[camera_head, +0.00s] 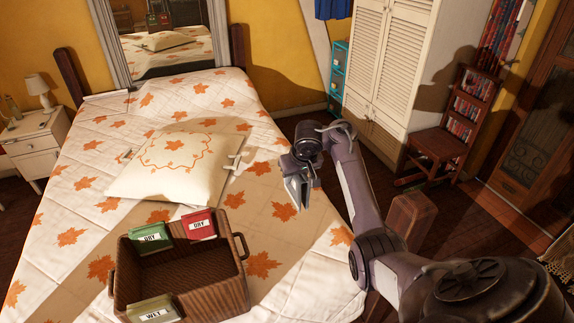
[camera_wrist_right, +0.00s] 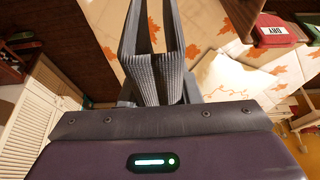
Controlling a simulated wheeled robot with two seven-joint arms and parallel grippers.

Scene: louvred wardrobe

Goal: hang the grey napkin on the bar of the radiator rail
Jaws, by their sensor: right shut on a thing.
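My right gripper (camera_head: 299,180) is in the air beside the right edge of the bed, pointing down. It is shut on the grey napkin (camera_head: 298,192), which hangs from it as a small folded piece. In the right wrist view, the napkin (camera_wrist_right: 150,60) is ribbed and folded, with two panels that spread apart away from the gripper (camera_wrist_right: 158,98). I cannot make out the radiator rail or its bar in either view. My left gripper is not in view.
A brown wicker basket (camera_head: 190,279) with labelled green and red cards stands on the bed (camera_head: 75,215). A cushion (camera_head: 178,165) lies behind it. The louvred wardrobe (camera_head: 385,65), a small bookshelf chair (camera_head: 440,145) and a wooden bedpost (camera_head: 411,212) are at right.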

